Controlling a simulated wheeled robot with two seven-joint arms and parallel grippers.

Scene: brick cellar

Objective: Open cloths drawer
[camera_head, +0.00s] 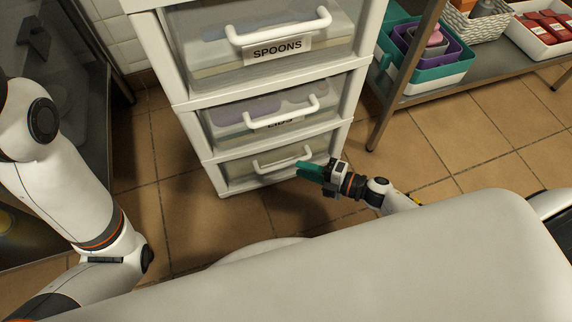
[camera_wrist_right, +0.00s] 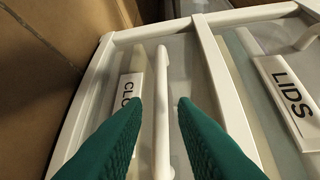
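The cloths drawer (camera_head: 238,170) is the bottom drawer of a white drawer unit. It looks closed in the head view. Its white bar handle (camera_head: 275,163) also shows in the right wrist view (camera_wrist_right: 162,115), beside a label (camera_wrist_right: 130,88) of which "CLO" can be read. My right gripper (camera_head: 308,171) is at the right part of this handle. In the right wrist view its green fingers (camera_wrist_right: 160,103) are open, one on each side of the handle, with gaps visible. My left arm shows at the left of the head view, but its gripper does not.
Above are the lids drawer (camera_head: 225,116), whose label (camera_wrist_right: 288,95) shows in the right wrist view, and the spoons drawer (camera_head: 215,60). A metal shelf (camera_head: 420,92) with bins stands right. A dark glass-fronted cabinet (camera_head: 55,60) stands left. Tiled floor (camera_head: 190,215) before the unit is clear.

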